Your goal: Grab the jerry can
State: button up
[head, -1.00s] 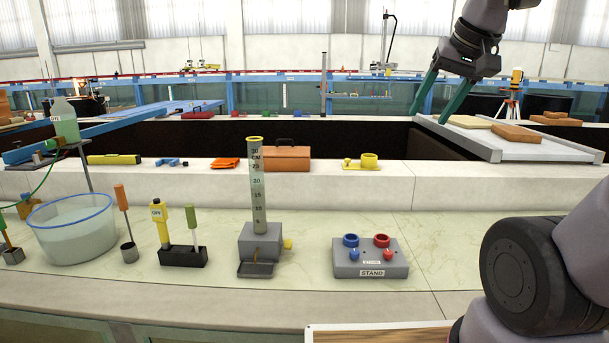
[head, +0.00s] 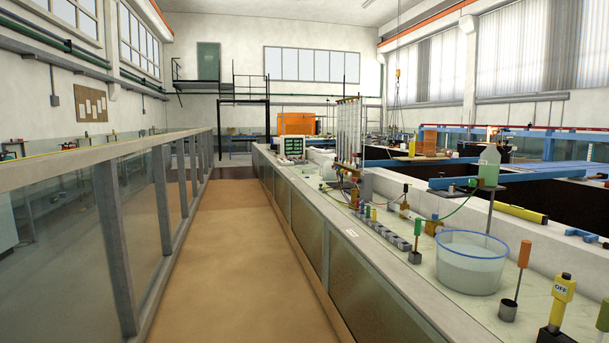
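A translucent container with pale green liquid (head: 489,165) stands upright on a small raised stand (head: 493,181) at the right, above the bench. It is the thing most like a jerry can here, though I cannot tell for sure that it is one. A green tube (head: 462,205) runs from near it down toward the bench fittings. My gripper is out of view, and nothing of my arm shows.
A round clear tub of water (head: 470,262) stands on the pale bench (head: 412,282) at the right, with several upright-handled tools. A glass-sided channel (head: 110,215) lines the left. The brown walkway (head: 222,262) between is clear.

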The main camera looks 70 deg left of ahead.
aim_at(329, 173)
jog(key=u, duration=2.15)
jog(key=i+j+u, duration=0.15)
jog(key=i+u, duration=0.15)
jog(key=i, duration=0.2)
jog(key=i+u, duration=0.25)
jog(key=i, duration=6.05)
jog(key=i+z, duration=0.25)
jog(key=i, duration=0.2)
jog(key=i+j+z, duration=0.25)
jog(key=i, duration=0.15)
jog(key=i+j+z, duration=0.1)
jog(key=i+z, duration=0.2)
jog(key=i+j+z, duration=0.25)
jog(key=i, duration=0.25)
jog(key=i+j+z, duration=0.7)
jog(key=j, duration=0.3)
jog(key=i+j+z, duration=0.25)
jog(key=j, duration=0.15)
jog(key=j+z, duration=0.25)
jog(key=j, duration=0.15)
jog(key=i, duration=0.05)
